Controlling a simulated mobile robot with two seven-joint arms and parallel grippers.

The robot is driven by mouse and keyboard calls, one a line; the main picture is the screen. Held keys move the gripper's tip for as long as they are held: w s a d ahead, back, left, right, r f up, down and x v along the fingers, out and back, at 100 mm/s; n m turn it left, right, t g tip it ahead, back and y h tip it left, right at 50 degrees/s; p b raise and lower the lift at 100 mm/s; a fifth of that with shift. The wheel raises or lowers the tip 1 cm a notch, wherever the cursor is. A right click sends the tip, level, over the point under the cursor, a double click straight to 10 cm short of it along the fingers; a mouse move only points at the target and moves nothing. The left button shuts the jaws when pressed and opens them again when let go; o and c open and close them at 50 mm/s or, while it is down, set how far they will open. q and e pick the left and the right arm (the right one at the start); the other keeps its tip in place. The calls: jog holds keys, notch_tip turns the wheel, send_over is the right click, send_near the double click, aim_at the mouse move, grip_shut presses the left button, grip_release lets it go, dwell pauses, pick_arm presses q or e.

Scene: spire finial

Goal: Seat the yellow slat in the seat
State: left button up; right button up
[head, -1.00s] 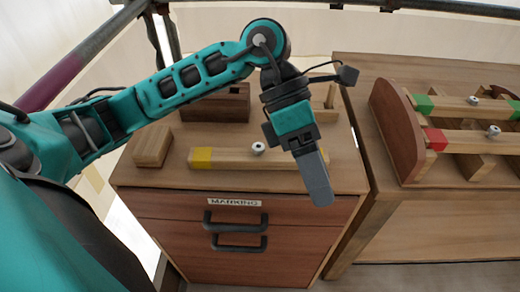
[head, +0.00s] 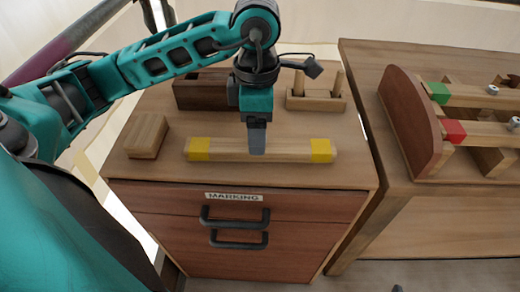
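The yellow slat (head: 220,149) is a wooden bar with a yellow band near each end. It lies left to right on top of the cabinet, near its front edge. My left gripper (head: 257,150) points down at the slat's middle, and its grey fingers hide the metal knob there. The fingers show as one block, so I cannot tell whether they are open or closed on the knob. On the right bench, a rack (head: 404,120) with a curved brown end panel holds a green-banded slat (head: 465,92) and a red-banded slat (head: 478,131). I cannot single out the yellow slat's seat. My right gripper is out of view.
The cabinet top (head: 350,165) also carries a wooden block (head: 147,135) at left, a dark brown box (head: 200,92) behind, and a small holder with upright pegs (head: 315,102). A narrow gap separates the cabinet from the right bench (head: 372,70).

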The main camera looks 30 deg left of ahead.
pick_arm(q)
notch_tip(320, 180, down, 4)
jog(key=shift+w+d, duration=0.15)
jog(key=shift+f+b, duration=0.3)
jog(key=shift+f, duration=0.2)
jog(key=shift+c, duration=0.3)
jog(key=c, duration=1.2)
